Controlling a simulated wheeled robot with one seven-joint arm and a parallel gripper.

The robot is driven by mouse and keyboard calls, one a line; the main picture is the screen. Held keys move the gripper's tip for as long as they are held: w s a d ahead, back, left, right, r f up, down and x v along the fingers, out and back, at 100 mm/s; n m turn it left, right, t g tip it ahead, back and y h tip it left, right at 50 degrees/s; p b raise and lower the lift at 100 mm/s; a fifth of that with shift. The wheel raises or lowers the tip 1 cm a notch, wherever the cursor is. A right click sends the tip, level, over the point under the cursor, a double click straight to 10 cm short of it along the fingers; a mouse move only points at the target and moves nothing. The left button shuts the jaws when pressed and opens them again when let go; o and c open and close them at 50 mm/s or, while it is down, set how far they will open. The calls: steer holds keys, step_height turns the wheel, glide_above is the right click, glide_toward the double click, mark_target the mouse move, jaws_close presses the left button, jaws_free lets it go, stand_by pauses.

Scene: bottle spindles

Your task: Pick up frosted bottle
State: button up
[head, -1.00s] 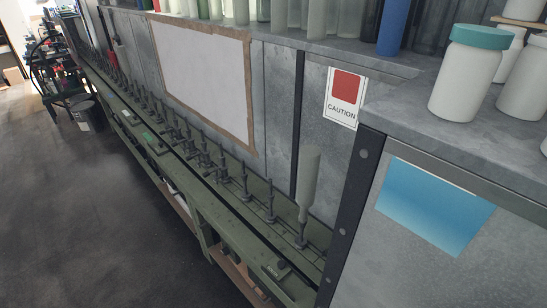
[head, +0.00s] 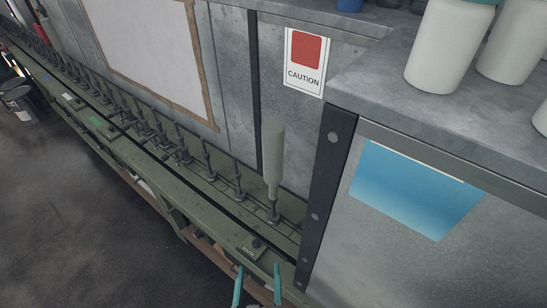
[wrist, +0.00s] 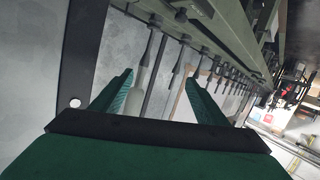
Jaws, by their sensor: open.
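The frosted bottle (head: 274,158) is a pale grey-green bottle standing upside down, neck downward, on the nearest spindle (head: 273,212) of the green rail. My gripper (head: 257,270) shows at the bottom of the head view as two teal fingers, open and empty. In that picture it sits below the bottle and a little to its left, apart from it. In the wrist view my gripper (wrist: 160,78) is open, with the bottle (wrist: 142,82) seen beyond and between the fingers, close to the left one. The left finger hides part of the bottle.
A row of bare spindles (head: 183,150) runs along the rail to the far left. A dark metal post (head: 322,195) and grey cabinet stand just right of the bottle, with a metal wall behind. White jars (head: 450,45) stand on the counter.

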steer(key=w+a+r+m+t+h, duration=0.15)
steer(key=w+r+h, duration=0.25)
steer(key=w+r, duration=0.7)
steer(key=m+h, duration=0.4)
steer(key=m, duration=0.2)
glide_toward(269, 157)
steer(key=w, duration=0.2)
steer(key=shift+n, duration=0.35)
steer(key=x, duration=1.1)
steer(key=shift+s+d+f, duration=0.1)
steer(key=shift+s+d, duration=0.05)
steer(key=shift+d, duration=0.15)
steer(key=c, duration=1.5)
